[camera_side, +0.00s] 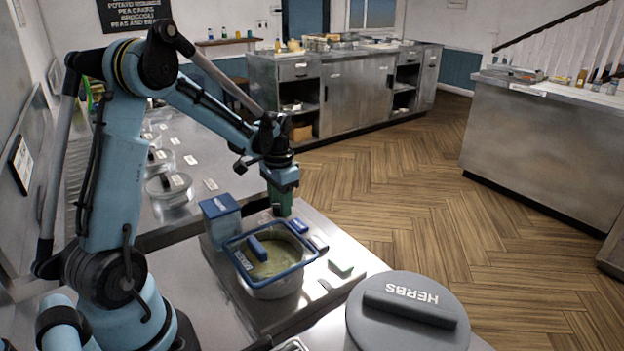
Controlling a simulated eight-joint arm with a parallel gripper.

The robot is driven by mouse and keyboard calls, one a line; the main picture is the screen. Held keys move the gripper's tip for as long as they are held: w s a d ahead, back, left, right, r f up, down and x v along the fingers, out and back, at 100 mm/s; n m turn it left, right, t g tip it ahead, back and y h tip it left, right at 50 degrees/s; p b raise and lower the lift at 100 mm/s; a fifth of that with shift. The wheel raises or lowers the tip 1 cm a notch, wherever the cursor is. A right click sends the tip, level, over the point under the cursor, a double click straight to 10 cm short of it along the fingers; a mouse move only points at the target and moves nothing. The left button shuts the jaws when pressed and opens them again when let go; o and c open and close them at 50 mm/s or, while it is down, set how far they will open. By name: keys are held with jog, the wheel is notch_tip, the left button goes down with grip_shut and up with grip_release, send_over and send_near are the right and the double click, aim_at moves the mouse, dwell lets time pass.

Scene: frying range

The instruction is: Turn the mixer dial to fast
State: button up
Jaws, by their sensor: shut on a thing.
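My gripper (284,178) points down over the far side of the steel worktop, behind the blue-rimmed tub. It is shut on a dark green block-like thing (280,204), whose lower end is close to the worktop; I cannot tell whether it touches. The tub (275,290) holds a pale greenish mix, and a blue handle-like piece (257,248) lies across its top left. A blue box (220,217) stands just left of the tub and of my gripper. I cannot make out a dial or its marks; it may be hidden or too small to see.
A large grey lidded drum marked HERBS (408,325) stands at the front. Round lidded containers (168,184) line the left counter. The wooden floor (400,190) beyond is clear.

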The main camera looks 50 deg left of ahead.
dwell(0.5)
jog(key=o, duration=1.1)
jog(key=shift+c, duration=0.2)
jog(key=shift+r, duration=0.1)
notch_tip(320, 180, up, 12)
jog(key=shift+d, duration=0.2)
jog(key=shift+d, duration=0.1)
jog(key=s+d+t, duration=0.2)
jog(key=d, duration=0.4)
jog(key=s+d+f+t, duration=0.1)
jog(key=s+d+t, duration=0.1)
jog(key=d, duration=0.4)
jog(key=s+d+t, duration=0.3)
jog(key=d, duration=0.3)
jog(key=shift+s+d+f, duration=0.2)
jog(key=shift+d+f, duration=0.15)
